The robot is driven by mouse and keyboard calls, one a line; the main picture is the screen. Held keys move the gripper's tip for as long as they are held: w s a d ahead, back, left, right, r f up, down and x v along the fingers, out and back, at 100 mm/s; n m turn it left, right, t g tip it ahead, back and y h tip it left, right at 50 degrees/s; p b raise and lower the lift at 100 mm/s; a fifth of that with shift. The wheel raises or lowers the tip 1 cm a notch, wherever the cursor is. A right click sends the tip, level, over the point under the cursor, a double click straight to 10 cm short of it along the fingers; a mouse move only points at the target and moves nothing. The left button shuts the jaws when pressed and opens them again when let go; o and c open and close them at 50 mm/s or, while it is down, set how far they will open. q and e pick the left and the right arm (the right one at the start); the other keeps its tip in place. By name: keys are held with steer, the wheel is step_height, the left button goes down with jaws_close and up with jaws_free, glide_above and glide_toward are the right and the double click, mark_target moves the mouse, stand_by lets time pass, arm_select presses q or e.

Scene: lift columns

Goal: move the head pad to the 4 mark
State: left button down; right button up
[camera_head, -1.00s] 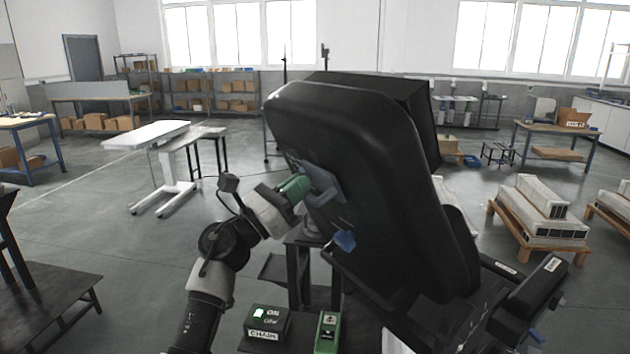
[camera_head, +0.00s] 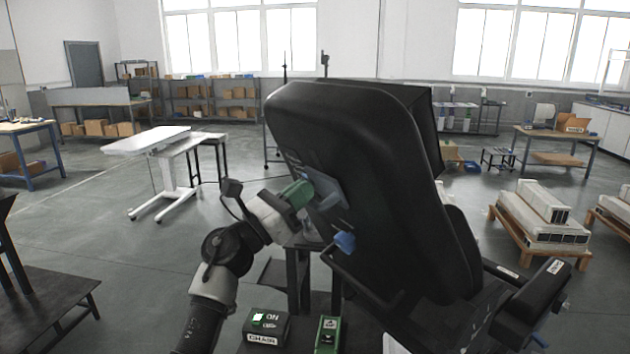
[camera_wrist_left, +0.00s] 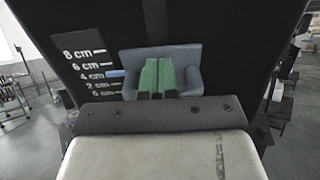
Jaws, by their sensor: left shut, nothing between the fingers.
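The black reclined chair back (camera_head: 370,180) fills the middle of the head view. A blue-grey bracket (camera_head: 328,190), seemingly the head pad's carrier, sits on its rear face. In the left wrist view the bracket (camera_wrist_left: 187,62) has a blue pointer (camera_wrist_left: 116,73) on its left. The pointer is level with or slightly above the 4 cm line of a white scale (camera_wrist_left: 84,70) marked up to 8 cm. My left gripper (camera_head: 304,190), with green fingers, is shut and empty at the bracket. The fingers (camera_wrist_left: 157,75) overlap the bracket's middle; contact is unclear.
A green-and-black box labelled CHAIR (camera_head: 264,328) and a smaller green box (camera_head: 327,335) stand low in front. A blue knob (camera_head: 345,241) sits on the chair's lower back. A white table (camera_head: 147,140) stands left; pallets (camera_head: 540,215) lie right. Open floor surrounds the chair.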

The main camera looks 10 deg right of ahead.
arm_select(q)
steer(key=shift+d+f, duration=0.1)
steer(key=shift+f, duration=0.15)
steer(key=shift+r, duration=0.2)
steer(key=shift+r, duration=0.15)
steer(key=shift+s+a+r+p, duration=0.1)
steer(key=shift+a+r+p, duration=0.25)
steer(key=shift+r+p, duration=0.15)
steer(key=b+v, duration=0.2)
steer(key=v, duration=0.7)
stand_by(0.7)
